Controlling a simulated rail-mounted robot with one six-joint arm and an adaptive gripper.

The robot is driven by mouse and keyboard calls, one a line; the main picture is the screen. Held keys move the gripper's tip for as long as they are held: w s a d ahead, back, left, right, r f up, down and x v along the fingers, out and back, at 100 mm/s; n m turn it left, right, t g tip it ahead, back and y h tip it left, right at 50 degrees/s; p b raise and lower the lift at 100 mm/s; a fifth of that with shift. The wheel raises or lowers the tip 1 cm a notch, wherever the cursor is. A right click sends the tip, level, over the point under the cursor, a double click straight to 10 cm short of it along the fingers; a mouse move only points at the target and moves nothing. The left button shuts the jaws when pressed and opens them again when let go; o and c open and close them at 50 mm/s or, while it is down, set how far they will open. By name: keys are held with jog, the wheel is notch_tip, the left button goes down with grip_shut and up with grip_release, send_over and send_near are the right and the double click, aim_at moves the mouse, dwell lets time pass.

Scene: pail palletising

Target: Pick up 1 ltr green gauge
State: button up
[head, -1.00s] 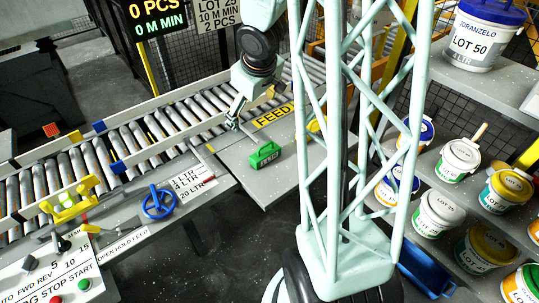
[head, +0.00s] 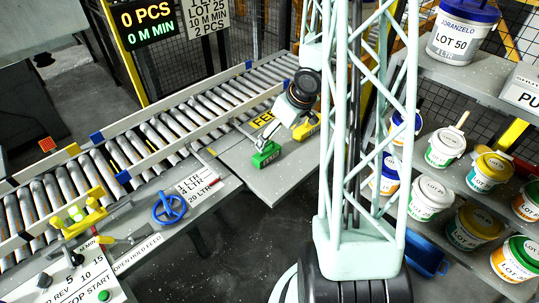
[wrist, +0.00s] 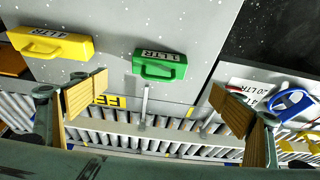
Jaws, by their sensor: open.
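The green gauge (head: 266,155) is a small green block with a loop handle and a white "1 LTR" label. It lies on the grey plate beside the roller conveyor. In the wrist view the green gauge (wrist: 160,66) sits ahead of and between my open fingers, apart from both. My gripper (wrist: 160,105) is open and empty, with wide-set tan pads. In the head view my gripper (head: 262,142) is just above and behind the green gauge; whether they touch cannot be told there.
A yellow gauge (wrist: 52,46) lies left of the green one in the wrist view, with another yellow piece at the edge. The roller conveyor (head: 140,145), a blue handwheel (head: 169,209) and a shelf of pails (head: 446,147) stand around. The plate between the gauges is clear.

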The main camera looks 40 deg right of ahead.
aim_at(267, 151)
jog(key=shift+f, duration=0.1)
dwell(0.3)
jog(key=shift+b+x, duration=1.75)
jog(key=shift+x, duration=2.2)
jog(key=shift+w+f, duration=0.1)
jog(key=shift+f, duration=0.2)
jog(key=shift+b+x, duration=1.1)
jog(key=shift+x, duration=1.55)
jog(key=shift+w+r, duration=0.1)
jog(key=shift+c, duration=0.2)
jog(key=c, duration=1)
jog(key=shift+r, duration=0.1)
jog(key=shift+r+p, duration=2.55)
jog(key=shift+r, duration=2.35)
